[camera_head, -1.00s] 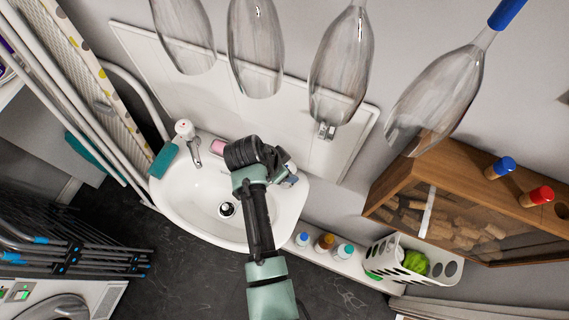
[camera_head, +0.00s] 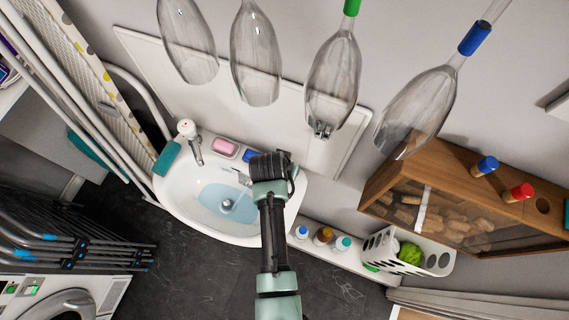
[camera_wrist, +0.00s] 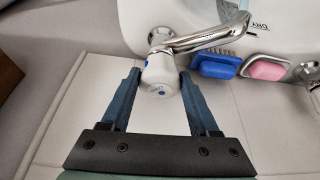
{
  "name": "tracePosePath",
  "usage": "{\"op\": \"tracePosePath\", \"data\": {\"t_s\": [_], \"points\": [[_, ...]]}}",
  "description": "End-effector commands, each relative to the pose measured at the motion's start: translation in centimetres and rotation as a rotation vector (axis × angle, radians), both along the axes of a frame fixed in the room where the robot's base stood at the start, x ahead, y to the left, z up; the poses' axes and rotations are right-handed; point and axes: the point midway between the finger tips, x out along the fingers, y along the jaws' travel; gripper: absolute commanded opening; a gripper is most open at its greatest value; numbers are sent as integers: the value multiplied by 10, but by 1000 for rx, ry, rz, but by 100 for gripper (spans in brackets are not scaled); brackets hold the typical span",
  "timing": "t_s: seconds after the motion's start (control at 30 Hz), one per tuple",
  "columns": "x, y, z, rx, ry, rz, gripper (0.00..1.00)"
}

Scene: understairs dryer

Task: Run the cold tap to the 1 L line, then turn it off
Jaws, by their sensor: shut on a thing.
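The cold tap's white knob with a blue dot (camera_wrist: 160,76) sits between the two blue fingers of my gripper (camera_wrist: 159,90) in the wrist view, and my gripper is shut on it. Its chrome spout (camera_wrist: 208,38) reaches up and right over the basin. In the head view my wrist covers the knob. The white basin (camera_head: 180,190) holds pale blue water (camera_head: 215,196), with a pale streak below the spout that looks like running water. I cannot make out a 1 L line.
A second tap with a white knob (camera_head: 187,128) stands at the basin's left. A pink soap (camera_head: 225,147) and a blue brush (camera_head: 250,156) lie on the back rim. Several clear hanging vessels (camera_head: 255,60) are above. Bottles (camera_head: 322,236) stand on the ledge at right.

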Motion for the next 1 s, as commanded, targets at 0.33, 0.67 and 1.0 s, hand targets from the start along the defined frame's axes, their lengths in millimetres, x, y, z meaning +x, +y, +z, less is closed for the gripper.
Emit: {"op": "tracePosePath", "data": {"t_s": [0.33, 0.67, 1.0], "points": [[1, 0, 1, 0, -3, 2, 6], [0, 0, 0, 0, -1, 1, 88], [-5, 2, 13, 1, -2, 2, 88]]}}
